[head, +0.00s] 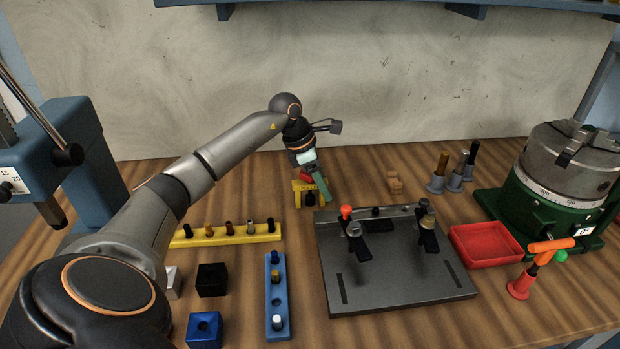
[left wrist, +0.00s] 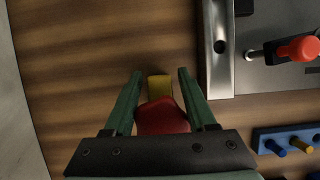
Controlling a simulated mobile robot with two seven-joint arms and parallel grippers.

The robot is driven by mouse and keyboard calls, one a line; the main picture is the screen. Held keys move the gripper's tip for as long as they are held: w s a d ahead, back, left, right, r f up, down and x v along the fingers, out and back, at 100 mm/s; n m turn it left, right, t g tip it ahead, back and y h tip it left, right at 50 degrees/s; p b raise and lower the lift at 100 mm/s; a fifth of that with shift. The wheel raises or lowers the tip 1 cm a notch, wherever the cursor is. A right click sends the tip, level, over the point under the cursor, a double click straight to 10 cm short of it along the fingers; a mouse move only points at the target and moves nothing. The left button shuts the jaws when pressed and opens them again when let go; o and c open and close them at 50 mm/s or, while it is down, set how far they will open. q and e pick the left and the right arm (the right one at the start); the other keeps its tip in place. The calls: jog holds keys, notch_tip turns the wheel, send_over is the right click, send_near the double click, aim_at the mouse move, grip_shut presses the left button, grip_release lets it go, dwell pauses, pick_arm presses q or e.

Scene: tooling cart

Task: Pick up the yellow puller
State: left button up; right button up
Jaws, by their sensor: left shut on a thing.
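The yellow puller (head: 298,187) stands on the wooden bench behind the left end of the grey fixture plate, with a red part at its top. My left gripper (head: 312,182) reaches down over it and partly hides it. In the left wrist view the puller's yellow end (left wrist: 159,86) and red part (left wrist: 162,118) lie between the green fingers of my left gripper (left wrist: 160,73). The gripper is shut on the puller. I cannot tell whether the puller is clear of the bench. My right gripper is not in view.
The grey fixture plate (head: 390,283) with clamps is close in front. A yellow rack (head: 205,240) and blue rack (head: 275,303) stand front left.

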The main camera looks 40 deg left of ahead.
pick_arm(q)
grip_shut()
jog(key=shift+r, duration=0.2)
